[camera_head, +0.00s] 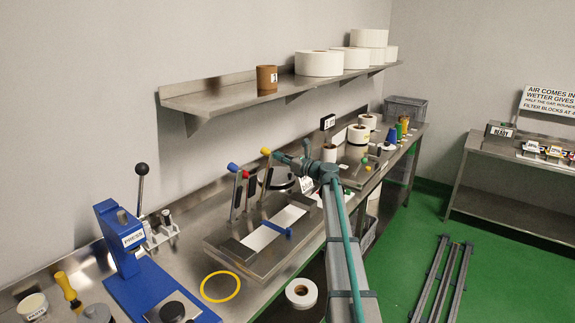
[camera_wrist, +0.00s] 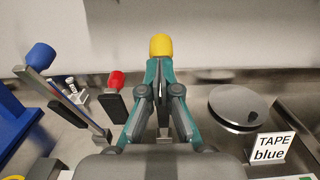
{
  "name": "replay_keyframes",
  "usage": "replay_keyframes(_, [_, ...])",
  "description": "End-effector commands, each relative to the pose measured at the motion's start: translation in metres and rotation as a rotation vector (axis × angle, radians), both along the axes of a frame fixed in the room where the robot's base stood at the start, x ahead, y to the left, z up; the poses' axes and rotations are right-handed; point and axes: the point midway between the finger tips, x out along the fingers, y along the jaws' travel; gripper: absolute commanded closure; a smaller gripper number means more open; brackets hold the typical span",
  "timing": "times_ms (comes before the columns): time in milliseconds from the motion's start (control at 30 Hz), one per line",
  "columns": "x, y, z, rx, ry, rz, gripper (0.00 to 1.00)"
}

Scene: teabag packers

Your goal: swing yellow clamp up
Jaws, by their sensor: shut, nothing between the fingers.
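The yellow clamp's knob (camera_head: 266,151) shows in the head view at the tip of my gripper (camera_head: 276,155). In the wrist view the yellow knob (camera_wrist: 161,45) sits just beyond my closed fingertips (camera_wrist: 160,66), which hide most of its lever. I cannot tell whether the fingertips touch it. My gripper is shut with nothing held. The blue-knobbed clamp (camera_wrist: 40,57) leans at the left and the red-knobbed clamp (camera_wrist: 116,80) stands between it and my gripper. In the head view the blue knob (camera_head: 232,167) and red knob (camera_head: 245,174) are raised beside each other.
A steel plate fixture (camera_head: 228,247) with a white strip and blue bar lies below the clamps. A blue press (camera_head: 120,240) stands to the left. A round metal lid (camera_wrist: 238,104) and a "TAPE blue" sign (camera_wrist: 270,147) are right of my gripper. A shelf (camera_head: 225,95) hangs above.

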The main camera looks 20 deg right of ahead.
Motion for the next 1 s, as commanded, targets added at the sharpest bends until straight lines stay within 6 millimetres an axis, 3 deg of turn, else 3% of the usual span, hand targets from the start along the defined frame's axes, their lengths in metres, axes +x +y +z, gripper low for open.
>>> replay_keyframes(200, [0.010,0.006,0.004,0.000,0.000,0.001,1.00])
replay_keyframes(700, [0.012,0.007,0.007,0.003,-0.003,0.001,1.00])
replay_keyframes(867, [0.002,0.003,0.004,0.003,-0.003,0.001,1.00])
replay_keyframes(1000, [-0.017,-0.004,-0.003,0.001,0.000,0.004,1.00])
